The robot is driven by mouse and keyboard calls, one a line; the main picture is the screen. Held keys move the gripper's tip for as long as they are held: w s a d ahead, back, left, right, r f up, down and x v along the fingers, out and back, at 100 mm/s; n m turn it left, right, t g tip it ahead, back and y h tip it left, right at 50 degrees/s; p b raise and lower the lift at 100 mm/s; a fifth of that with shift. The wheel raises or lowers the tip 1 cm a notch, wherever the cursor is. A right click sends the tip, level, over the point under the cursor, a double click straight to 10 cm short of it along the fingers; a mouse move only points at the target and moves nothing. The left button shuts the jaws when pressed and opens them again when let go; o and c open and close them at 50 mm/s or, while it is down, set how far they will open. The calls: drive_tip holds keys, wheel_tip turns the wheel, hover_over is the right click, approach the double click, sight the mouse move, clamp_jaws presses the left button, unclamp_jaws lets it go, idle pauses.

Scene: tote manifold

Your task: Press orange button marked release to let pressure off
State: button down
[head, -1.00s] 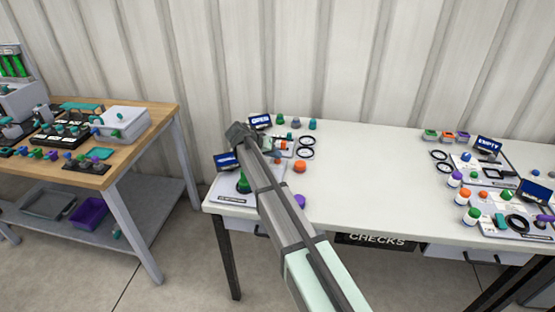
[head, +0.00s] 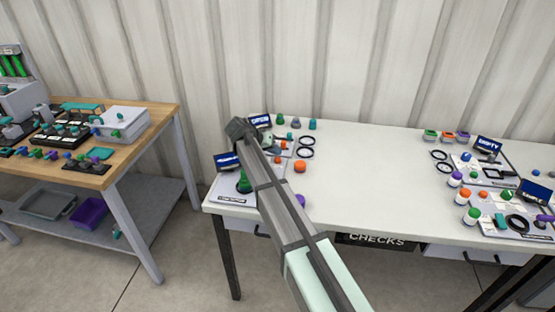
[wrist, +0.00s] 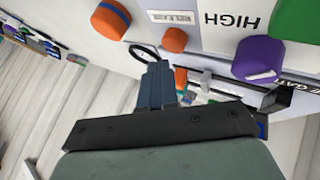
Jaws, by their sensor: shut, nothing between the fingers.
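An orange round button (wrist: 175,40) stands on a white panel (wrist: 215,45) in the wrist view, beside a small label (wrist: 172,17) that seems to read RELEASE. My gripper (wrist: 157,68) is shut and empty. Its tips appear just below the button in the picture, with a small gap between them. In the head view an orange button (head: 277,159) shows just right of my arm, which hides part of the panel and the gripper tips.
A purple knob (wrist: 258,62), a green knob (wrist: 295,15) and another orange-topped piece (wrist: 110,18) are near the button. A blue sign (head: 260,121) stands at the back of the white table (head: 370,170). The table's middle is clear.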

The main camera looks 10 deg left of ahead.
sight(275, 159)
drive_tip(key=shift+r, duration=0.15)
drive_tip(key=shift+r, duration=2.35)
